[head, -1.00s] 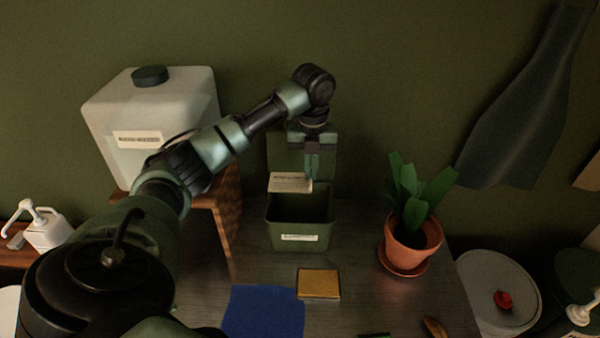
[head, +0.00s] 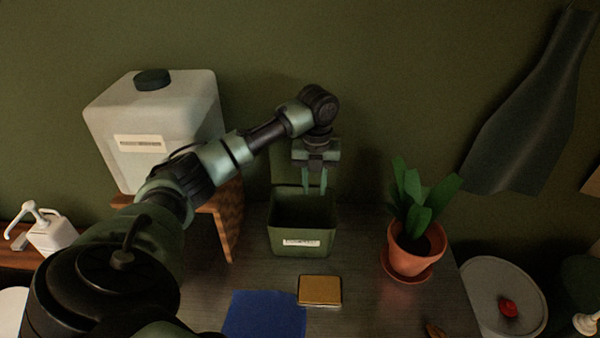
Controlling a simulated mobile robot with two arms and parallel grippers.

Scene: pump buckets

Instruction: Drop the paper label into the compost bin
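The compost bin (head: 301,254) is a green open-topped box in the middle of the counter, with its lid raised behind it and a white strip on its front. My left gripper (head: 314,188) hangs over the bin's opening, fingers pointing down and a gap between them. It holds nothing that I can see. The loose paper label does not show now. The inside of the bin is dark, and I cannot make out anything lying in it. My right gripper is not in view.
A white tank (head: 152,120) stands on a wooden stand (head: 228,222) at left. A potted plant (head: 412,250) is right of the bin. A sponge-like yellow block (head: 319,290) and a blue cloth (head: 264,315) lie in front. A round white lidded bucket (head: 492,285) is at right.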

